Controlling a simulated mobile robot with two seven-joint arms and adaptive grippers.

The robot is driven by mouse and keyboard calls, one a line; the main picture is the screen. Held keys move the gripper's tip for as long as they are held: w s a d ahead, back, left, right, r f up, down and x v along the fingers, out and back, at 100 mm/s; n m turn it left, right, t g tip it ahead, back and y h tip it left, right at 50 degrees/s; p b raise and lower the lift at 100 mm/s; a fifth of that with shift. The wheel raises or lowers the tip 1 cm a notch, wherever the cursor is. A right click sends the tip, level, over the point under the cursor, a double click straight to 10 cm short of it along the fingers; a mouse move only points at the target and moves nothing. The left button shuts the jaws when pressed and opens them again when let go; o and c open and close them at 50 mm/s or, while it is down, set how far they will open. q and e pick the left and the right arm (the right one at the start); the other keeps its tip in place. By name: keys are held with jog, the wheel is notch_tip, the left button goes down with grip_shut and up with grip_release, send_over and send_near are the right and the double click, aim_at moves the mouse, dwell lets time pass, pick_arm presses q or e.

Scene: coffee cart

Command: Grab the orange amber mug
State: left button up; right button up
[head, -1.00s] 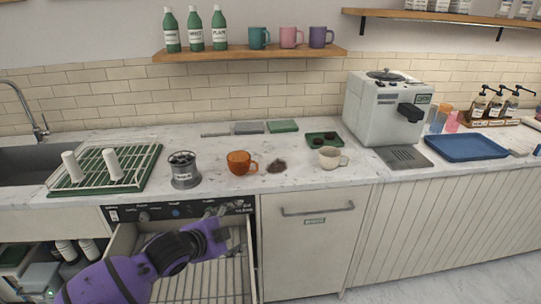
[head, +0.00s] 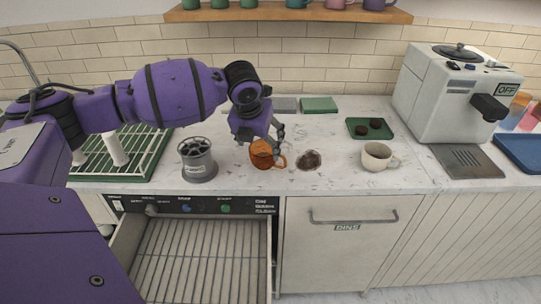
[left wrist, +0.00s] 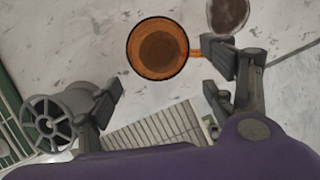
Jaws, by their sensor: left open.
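The orange amber mug (head: 262,156) stands upright on the marble counter, its handle pointing right. In the left wrist view I look down into the mug (left wrist: 157,48); its inside bottom looks brown. My left gripper (head: 262,141) is at the mug from above and behind, partly covering its top in the head view. In the left wrist view my left gripper (left wrist: 162,88) is open, with its fingers apart and the mug beyond and between them. The right finger is close to the mug's handle; I cannot tell if they touch. My right gripper is not in view.
A grey slotted container (head: 198,162) stands left of the mug. A green tray (head: 370,128) lies behind. An open drawer with a wire rack (head: 200,258) juts out below the counter.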

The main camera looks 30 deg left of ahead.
aim_at(263, 152)
pick_arm(q)
jog(key=x, duration=0.2)
jog(key=shift+w+f, duration=0.15)
jog(key=shift+f, duration=0.25)
jog(key=f, duration=0.1)
jog(key=w+f, duration=0.2)
jog(key=shift+w+a, duration=0.15)
jog(key=shift+a, duration=0.15)
jog(key=shift+w+f, duration=0.3)
jog(key=shift+f, duration=0.4)
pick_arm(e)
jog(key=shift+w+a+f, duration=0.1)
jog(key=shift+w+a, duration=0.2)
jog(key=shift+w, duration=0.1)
pick_arm(q)
jog(key=shift+c, duration=0.5)
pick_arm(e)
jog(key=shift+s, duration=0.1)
pick_arm(q)
jog(key=c, duration=0.8)
jog(key=shift+r, duration=0.1)
jog(key=shift+c, duration=0.5)
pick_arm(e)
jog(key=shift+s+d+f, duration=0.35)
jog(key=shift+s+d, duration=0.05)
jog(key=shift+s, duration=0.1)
pick_arm(q)
jog(key=shift+r, duration=0.1)
